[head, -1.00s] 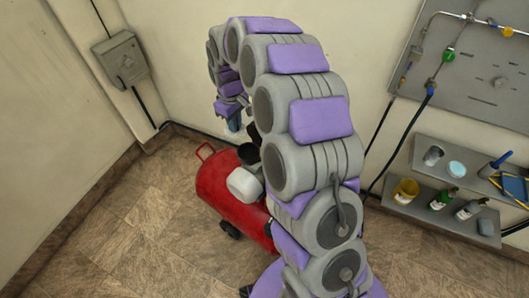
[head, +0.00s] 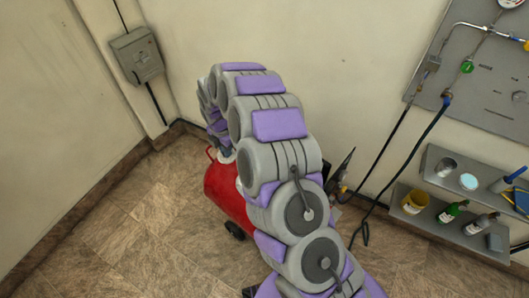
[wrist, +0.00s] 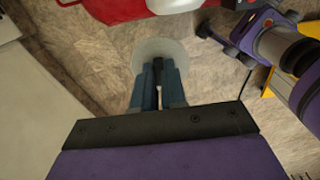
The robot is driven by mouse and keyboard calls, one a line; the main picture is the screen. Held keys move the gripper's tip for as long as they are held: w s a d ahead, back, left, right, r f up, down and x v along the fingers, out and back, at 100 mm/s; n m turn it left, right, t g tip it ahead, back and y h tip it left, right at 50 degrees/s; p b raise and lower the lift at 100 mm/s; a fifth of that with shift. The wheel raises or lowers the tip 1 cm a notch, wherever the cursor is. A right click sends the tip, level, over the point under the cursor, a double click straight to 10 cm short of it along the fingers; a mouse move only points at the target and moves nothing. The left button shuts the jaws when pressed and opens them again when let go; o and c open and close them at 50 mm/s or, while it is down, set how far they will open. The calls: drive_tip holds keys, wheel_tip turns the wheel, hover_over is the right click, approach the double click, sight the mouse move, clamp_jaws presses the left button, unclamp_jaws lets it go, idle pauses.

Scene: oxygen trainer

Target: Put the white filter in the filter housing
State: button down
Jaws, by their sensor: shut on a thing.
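My gripper (wrist: 159,70) is shut on a round, whitish disc, the white filter (wrist: 153,50), seen above the floor in the wrist view. The fingers cover its lower part. In the head view the arm bends over the red compressor (head: 226,196), and the gripper's jaws are mostly hidden behind the arm. A small white patch shows by the arm's end there; I cannot tell if it is the filter. The compressor's red body (wrist: 115,9) is at the top of the wrist view with a white part (wrist: 175,4) beside it. I cannot make out the filter housing for certain.
A wall shelf (head: 463,238) at the right holds a yellow cup (head: 414,202), bottles and other small items. A gauge panel (head: 490,95) with hoses hangs above it. A grey box (head: 138,56) is on the wall. The floor left of the compressor is clear.

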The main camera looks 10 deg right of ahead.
drive_tip(key=shift+d+f, duration=0.3)
drive_tip(key=shift+d+f+b, duration=0.15)
drive_tip(key=shift+d+b, duration=0.15)
drive_tip(key=shift+d, duration=0.1)
drive_tip(key=d, duration=0.6)
drive_tip(key=d+b, duration=0.1)
drive_tip(key=d, duration=0.6)
drive_tip(key=shift+w+f, duration=0.1)
drive_tip(key=shift+f, duration=0.1)
drive_tip(key=a, duration=0.1)
drive_tip(key=a+f, duration=0.1)
drive_tip(key=a, duration=0.1)
drive_tip(key=shift+a+f, duration=0.25)
drive_tip(key=shift+d+f+b, duration=0.25)
drive_tip(key=shift+f+b, duration=0.3)
drive_tip(key=shift+f, duration=0.6)
drive_tip(key=shift+d+r, duration=0.1)
drive_tip(key=shift+d, duration=0.5)
drive_tip(key=c, duration=1.4)
unclamp_jaws()
drive_tip(key=shift+o, duration=1.1)
drive_tip(key=shift+a, duration=0.4)
drive_tip(key=shift+d, duration=0.1)
